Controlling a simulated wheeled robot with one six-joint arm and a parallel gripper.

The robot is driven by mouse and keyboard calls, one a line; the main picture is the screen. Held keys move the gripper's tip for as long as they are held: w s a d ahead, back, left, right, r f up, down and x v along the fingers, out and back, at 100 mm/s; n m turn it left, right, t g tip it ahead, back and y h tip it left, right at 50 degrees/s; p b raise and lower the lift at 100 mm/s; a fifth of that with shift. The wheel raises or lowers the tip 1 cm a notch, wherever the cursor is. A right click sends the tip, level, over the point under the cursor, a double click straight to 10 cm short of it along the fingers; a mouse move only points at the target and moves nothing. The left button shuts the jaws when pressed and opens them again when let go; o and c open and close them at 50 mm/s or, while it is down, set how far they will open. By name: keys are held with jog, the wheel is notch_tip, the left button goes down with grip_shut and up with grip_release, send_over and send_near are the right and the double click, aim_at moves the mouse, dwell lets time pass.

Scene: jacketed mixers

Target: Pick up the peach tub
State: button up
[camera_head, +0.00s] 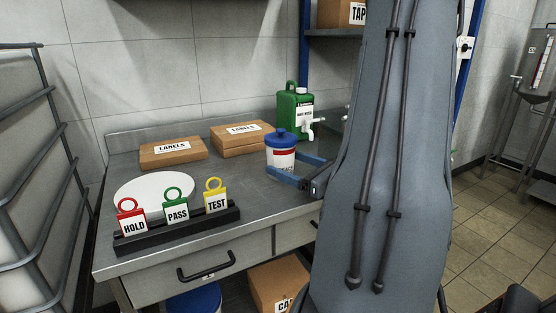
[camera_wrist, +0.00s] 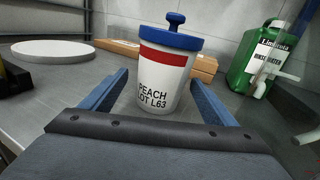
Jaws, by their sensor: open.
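The peach tub (camera_wrist: 162,80) is white with a red band, a blue lid with a knob, and the text "PEACH LOT L63". It stands upright on the steel bench. It also shows in the head view (camera_head: 281,157), its lower part partly hidden by a finger. My gripper (camera_wrist: 160,92) is open, with a blue finger on each side of the tub's lower part. In the head view my gripper (camera_head: 290,170) reaches in from the right at bench height. I cannot tell whether either finger touches the tub.
Two cardboard boxes marked "LABELS" (camera_head: 173,152) (camera_head: 236,144) lie behind the tub. A green jerrycan (camera_head: 293,108) with a tap stands behind it on the right. A white disc (camera_head: 153,188) and a black rack (camera_head: 180,231) with HOLD, PASS and TEST tags are left.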

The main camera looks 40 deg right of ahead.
jog(key=w, duration=0.6)
jog(key=shift+w+a+r+p, duration=0.15)
jog(key=shift+w+a+p, duration=0.05)
jog(key=shift+w+p, duration=0.2)
jog(key=shift+c, duration=0.3)
jog(key=c, duration=1.5)
